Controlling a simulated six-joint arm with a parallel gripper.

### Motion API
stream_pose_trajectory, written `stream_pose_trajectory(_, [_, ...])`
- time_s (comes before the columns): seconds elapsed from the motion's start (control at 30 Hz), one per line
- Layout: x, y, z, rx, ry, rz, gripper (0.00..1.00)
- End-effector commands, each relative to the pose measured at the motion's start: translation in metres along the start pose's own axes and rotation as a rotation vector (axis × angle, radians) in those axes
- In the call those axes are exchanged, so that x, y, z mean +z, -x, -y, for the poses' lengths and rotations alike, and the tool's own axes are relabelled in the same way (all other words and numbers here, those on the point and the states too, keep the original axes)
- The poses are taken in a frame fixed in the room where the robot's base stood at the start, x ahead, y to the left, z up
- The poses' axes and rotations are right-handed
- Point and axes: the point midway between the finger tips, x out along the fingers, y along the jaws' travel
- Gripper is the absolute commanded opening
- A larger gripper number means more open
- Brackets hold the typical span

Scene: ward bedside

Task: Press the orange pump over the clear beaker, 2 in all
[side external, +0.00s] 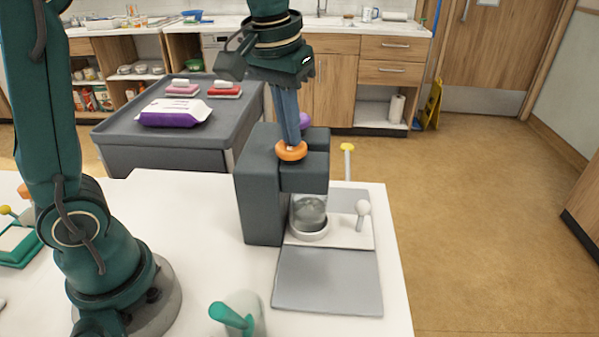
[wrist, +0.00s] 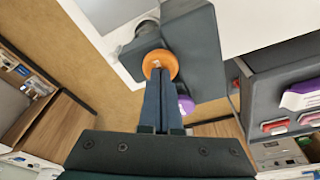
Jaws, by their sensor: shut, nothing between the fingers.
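The orange pump (side external: 291,151) is a round button on top of the dark grey dispenser (side external: 262,190). In the wrist view the orange pump (wrist: 160,64) lies right at my fingertips. My gripper (side external: 294,142) is shut and empty, pointing down, with its tips at the top of the orange pump; they look to be touching it. My gripper (wrist: 161,72) also shows shut in the wrist view. The clear beaker (side external: 310,212) stands upright under the dispenser's overhang on a round white base. A purple knob (side external: 305,120) shows behind my fingers, partly hidden.
A grey pad (side external: 328,281) lies in front of the dispenser. A white-knobbed lever (side external: 362,208) and a yellow-topped post (side external: 347,148) stand to the right. A teal-handled container (side external: 240,315) is near the front edge. A grey cart (side external: 150,150) is behind.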

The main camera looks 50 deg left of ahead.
Motion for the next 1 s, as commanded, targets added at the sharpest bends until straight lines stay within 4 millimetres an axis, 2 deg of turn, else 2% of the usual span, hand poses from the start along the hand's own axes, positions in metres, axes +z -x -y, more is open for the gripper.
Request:
stream_pose_trajectory(0.3, [0.003, -0.011, 0.0, -0.001, 0.0, 0.004, 0.0])
stream_pose_trajectory(0.53, [0.002, -0.01, 0.0, -0.001, 0.0, 0.003, 0.0])
stream_pose_trajectory(1.0, [-0.003, 0.014, 0.0, -0.001, 0.0, 0.001, 0.0])
